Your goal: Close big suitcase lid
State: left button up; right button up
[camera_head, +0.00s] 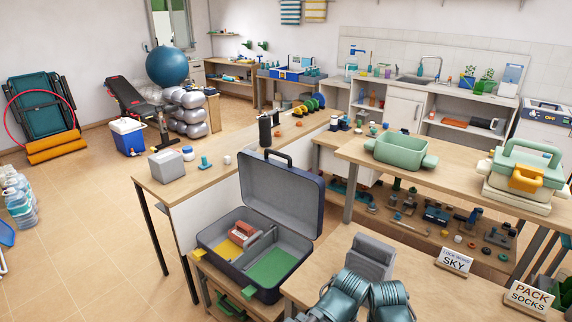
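The big dark blue suitcase stands open on a low wooden stand. Its lid (282,196) is raised nearly upright at the back, with its grey lining facing me and a dark handle on the top edge. The suitcase base (262,287) has a divider. The left compartment has a yellow floor and holds a red-brown and whitish item (240,236). The right compartment has a green floor (272,267) and looks empty.
A workbench (178,190) runs behind the lid. A green tub (401,151) stands on the right table. Open tiled floor (85,235) lies left.

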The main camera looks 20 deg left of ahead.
aim_at(293, 198)
jog(key=i+j, duration=0.15)
jog(key=j, duration=0.25)
jog(key=i+j, duration=0.2)
jog(key=j, duration=0.2)
jog(key=i+j+z, duration=0.1)
jog(key=j, duration=0.25)
jog(key=i+j, duration=0.2)
jog(key=j, duration=0.25)
jog(key=i+j, duration=0.15)
jog(key=j, duration=0.25)
jog(key=i+j+z, duration=0.1)
jog(key=j, duration=0.3)
jog(key=i+j, duration=0.2)
jog(key=j, duration=0.2)
